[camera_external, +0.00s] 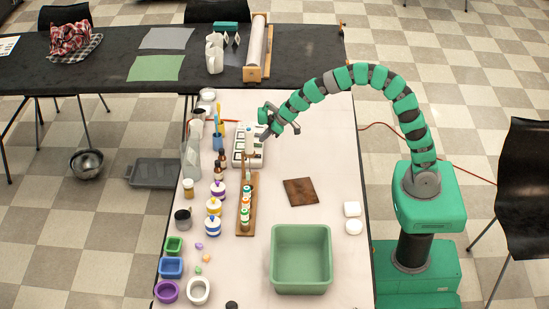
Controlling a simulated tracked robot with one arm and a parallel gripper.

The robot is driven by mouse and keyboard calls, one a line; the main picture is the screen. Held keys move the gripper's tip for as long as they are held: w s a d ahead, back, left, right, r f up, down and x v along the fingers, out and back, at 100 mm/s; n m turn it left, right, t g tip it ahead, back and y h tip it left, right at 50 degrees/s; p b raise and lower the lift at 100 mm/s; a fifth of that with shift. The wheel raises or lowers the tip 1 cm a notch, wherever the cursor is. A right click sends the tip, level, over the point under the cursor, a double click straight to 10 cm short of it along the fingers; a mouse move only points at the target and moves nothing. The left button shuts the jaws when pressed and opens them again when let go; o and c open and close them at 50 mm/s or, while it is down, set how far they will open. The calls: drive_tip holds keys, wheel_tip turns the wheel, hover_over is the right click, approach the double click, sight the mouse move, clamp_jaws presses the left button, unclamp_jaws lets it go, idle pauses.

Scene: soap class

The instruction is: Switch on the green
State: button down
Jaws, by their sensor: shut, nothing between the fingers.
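My gripper (267,130) hangs at the end of my curved green arm, over the far part of the white table. It is shut and empty. Below and beside it lies a white device (240,158) with dark markings, possibly a scale or switch box; a small bottle stands at it. My gripper hides part of its upper right side, and I cannot tell whether they touch. No green switch can be made out. Green things in view are a large green tub (301,284), a small green mold (174,246) and a green sheet (156,68) on the black table.
A wooden rack (241,222) of small bottles stands nearer the camera, with several colored-lid jars to its left. A brown board (300,192) and white soaps (352,209) lie right. A blue cup (218,143) with tools stands left of the device. The right table edge is mostly clear.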

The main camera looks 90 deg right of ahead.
drive_tip(key=p+v, duration=0.3)
drive_tip(key=v, duration=1)
drive_tip(key=shift+p, duration=0.4)
drive_tip(key=shift+s+f, duration=0.1)
drive_tip(key=shift+s, duration=0.05)
drive_tip(key=s+a+r+t+p, duration=0.1)
drive_tip(key=s+a+r+t, duration=0.15)
drive_tip(key=r, duration=0.95)
drive_tip(key=s+a+r+t+p, duration=0.1)
drive_tip(key=a+r, duration=0.3)
drive_tip(key=r, duration=0.8)
drive_tip(key=s+a+r+t+p, duration=0.1)
drive_tip(key=s+a+r+t, duration=0.15)
drive_tip(key=r, duration=0.95)
drive_tip(key=s+a+r+t, duration=0.1)
drive_tip(key=s+a+r, duration=0.1)
drive_tip(key=r, duration=0.4)
drive_tip(key=s+a+r+p, duration=0.1)
drive_tip(key=s+a+r, duration=0.2)
drive_tip(key=s+r, duration=0.2)
drive_tip(key=shift+a+r+t, duration=0.35)
drive_tip(key=shift+r+t, duration=0.05)
drive_tip(key=shift+r, duration=0.1)
